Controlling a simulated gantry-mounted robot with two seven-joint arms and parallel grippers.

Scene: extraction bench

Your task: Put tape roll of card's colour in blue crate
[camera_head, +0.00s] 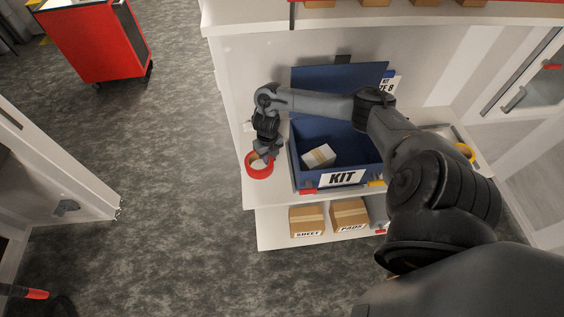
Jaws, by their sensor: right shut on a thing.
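My right gripper (262,156) reaches down at the left end of the shelf, shut on a red tape roll (250,170). The roll is outside the blue crate, to its left, near the shelf's front left corner. The blue crate (297,176) has its lid raised at the back and a KIT label on its front. A white-and-tan box lies inside it (318,157). A yellow tape roll (464,151) sits at the right, partly behind my right arm. I cannot make out a colour card for certain. My left gripper is not in view.
Small red (308,191) and yellow (376,183) pieces show at the crate's front. Cardboard boxes (307,221) stand on the lower shelf. My right arm passes over the crate and hides its right side. A red cabinet (88,42) stands far left.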

